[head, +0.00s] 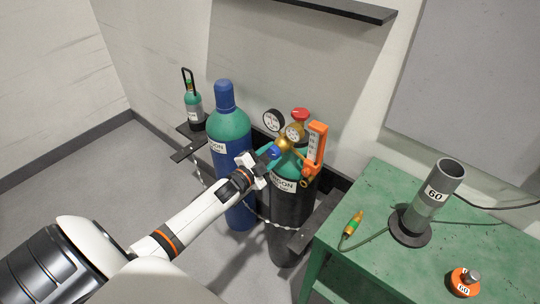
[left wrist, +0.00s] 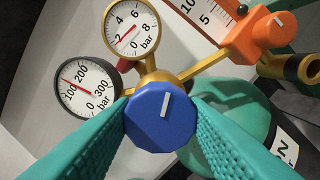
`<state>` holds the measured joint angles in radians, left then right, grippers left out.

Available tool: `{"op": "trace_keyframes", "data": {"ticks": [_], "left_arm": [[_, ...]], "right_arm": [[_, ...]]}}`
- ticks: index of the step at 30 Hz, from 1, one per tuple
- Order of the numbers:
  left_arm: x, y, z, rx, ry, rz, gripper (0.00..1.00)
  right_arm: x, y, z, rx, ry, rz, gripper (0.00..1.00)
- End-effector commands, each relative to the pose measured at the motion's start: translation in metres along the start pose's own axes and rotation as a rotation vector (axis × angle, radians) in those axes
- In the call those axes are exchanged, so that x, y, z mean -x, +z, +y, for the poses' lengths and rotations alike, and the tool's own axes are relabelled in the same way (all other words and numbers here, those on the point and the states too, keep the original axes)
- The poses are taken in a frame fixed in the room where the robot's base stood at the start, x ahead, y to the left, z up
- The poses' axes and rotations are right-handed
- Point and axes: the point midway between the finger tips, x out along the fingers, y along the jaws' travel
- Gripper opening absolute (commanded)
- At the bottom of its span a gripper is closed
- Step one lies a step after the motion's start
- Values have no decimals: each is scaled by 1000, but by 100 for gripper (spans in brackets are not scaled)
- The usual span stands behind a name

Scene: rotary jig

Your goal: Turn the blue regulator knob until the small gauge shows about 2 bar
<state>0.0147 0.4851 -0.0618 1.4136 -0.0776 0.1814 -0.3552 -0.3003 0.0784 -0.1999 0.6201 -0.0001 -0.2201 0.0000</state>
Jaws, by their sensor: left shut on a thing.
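The blue regulator knob (left wrist: 160,117) sits between the two green fingers of my left gripper (left wrist: 163,120), which are shut on its sides. Its white mark points up and slightly right. The small gauge (left wrist: 132,28), scaled to 8 bar, is above the knob. Its red needle points to the lower left, between 0 and 2; the exact value is hard to read. In the head view my left gripper (head: 268,157) reaches the knob (head: 275,152) on the black cylinder's regulator. The gauge dials are too small to read there. My right gripper is not in view.
A larger 300 bar gauge (left wrist: 88,87) sits left of the knob. An orange flowmeter (head: 316,147) stands close on the right. A blue-green cylinder (head: 229,145) is beside the black cylinder (head: 290,212). A green table (head: 385,190) is at the right.

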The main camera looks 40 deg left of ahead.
Motion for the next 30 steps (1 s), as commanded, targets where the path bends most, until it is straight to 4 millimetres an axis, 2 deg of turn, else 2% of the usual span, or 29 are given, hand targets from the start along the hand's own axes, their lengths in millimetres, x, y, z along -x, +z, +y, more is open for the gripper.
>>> {"op": "trace_keyframes", "data": {"ticks": [14, 15, 18, 26, 30], "left_arm": [[0, 0, -1, -11, -2, 2, 18], [0, 0, -1, -11, -2, 1, 47], [0, 0, -1, -11, -2, 1, 63], [0, 0, 0, -11, -1, 0, 63], [8, -1, -2, -10, -2, 1, 63]], "right_arm": [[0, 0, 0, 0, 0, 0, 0], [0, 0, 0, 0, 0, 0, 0], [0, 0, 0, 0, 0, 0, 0], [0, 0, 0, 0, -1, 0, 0], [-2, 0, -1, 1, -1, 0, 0]]}}
